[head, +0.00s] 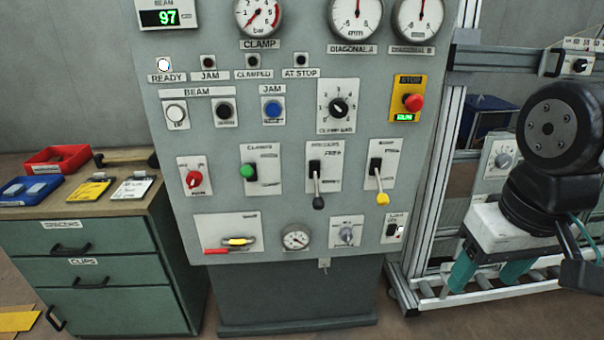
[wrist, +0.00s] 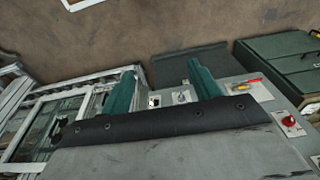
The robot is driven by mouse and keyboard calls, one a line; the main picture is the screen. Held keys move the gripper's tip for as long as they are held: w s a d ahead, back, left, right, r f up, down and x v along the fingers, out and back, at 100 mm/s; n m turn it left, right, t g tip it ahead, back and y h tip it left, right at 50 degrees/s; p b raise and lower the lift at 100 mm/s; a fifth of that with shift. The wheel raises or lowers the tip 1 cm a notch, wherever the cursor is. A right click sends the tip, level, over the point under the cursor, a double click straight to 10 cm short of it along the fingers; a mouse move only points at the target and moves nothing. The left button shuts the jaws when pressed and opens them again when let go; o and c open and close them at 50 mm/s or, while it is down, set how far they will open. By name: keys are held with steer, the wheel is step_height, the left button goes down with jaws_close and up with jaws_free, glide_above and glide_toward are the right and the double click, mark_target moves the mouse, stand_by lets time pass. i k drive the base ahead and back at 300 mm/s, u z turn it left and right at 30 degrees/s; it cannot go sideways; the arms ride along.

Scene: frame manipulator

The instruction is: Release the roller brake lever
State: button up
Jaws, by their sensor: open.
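The control panel (head: 225,135) carries two levers in its lower right half. One lever (head: 318,190) has a black knob and hangs down from a dark slot, with a plate that seems to read "FREE". The other lever (head: 381,188) has a yellow knob and also points down. The small labels are too blurred to tell for sure which is the roller brake. My gripper (head: 480,270) is open and empty, right of the panel and apart from both levers. Its teal fingers show in the wrist view (wrist: 162,80), where I cannot make out either lever.
A red stop button (head: 413,102) sits above the yellow-knobbed lever. A red knob (head: 194,179) and a green button (head: 247,171) are to the left. A metal frame (head: 437,160) with rollers (head: 480,297) stands right of the panel, behind my gripper. A drawer cabinet (head: 95,270) stands left.

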mark_target(318, 203)
steer(key=k, duration=0.65)
steer(key=u, duration=0.7)
steer(key=i, duration=1.2)
steer(key=z, duration=0.15)
